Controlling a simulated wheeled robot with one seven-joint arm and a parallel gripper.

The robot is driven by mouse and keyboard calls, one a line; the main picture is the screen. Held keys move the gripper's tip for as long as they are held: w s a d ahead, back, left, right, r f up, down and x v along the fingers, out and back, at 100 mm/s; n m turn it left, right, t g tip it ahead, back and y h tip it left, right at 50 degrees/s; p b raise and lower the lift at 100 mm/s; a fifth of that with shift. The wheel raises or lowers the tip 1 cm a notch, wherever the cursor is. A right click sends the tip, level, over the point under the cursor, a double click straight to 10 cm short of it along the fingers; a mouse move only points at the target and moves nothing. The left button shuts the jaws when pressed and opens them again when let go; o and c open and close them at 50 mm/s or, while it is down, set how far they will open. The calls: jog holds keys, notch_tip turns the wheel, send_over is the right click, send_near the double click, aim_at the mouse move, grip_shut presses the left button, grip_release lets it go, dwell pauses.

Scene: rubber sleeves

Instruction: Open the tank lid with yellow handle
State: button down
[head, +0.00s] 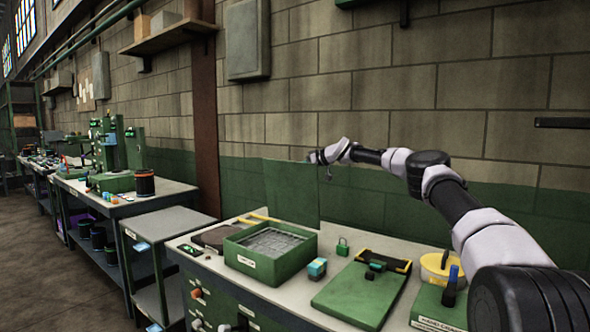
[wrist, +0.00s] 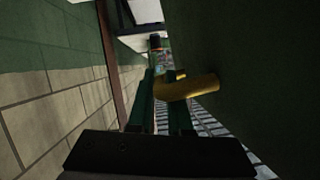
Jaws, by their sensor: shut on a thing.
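The green tank (head: 268,262) stands on the near bench with its top open, showing a grey grid inside. Its green lid (head: 292,190) stands about upright at the tank's back right side; it also fills the right of the wrist view (wrist: 260,60) as a dark green face. The yellow handle (wrist: 198,87) curves out from the lid. My gripper (head: 314,157) is at the top right corner of the lid. In the wrist view my gripper (wrist: 164,82) is shut on the handle, which passes between the fingers. The handle is hidden in the head view.
A green clipboard-like board (head: 352,292), a small green padlock (head: 342,246) and a blue-topped block (head: 317,268) lie right of the tank. A yellow round container (head: 436,267) stands further right. The block wall is close behind the lid.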

jog(key=shift+f, duration=0.2)
jog(key=c, duration=0.8)
grip_release()
jog(key=shift+c, duration=0.2)
jog(key=shift+r, duration=0.1)
jog(key=v, duration=1)
jog(key=shift+d, duration=0.3)
jog(key=shift+s+r, duration=0.15)
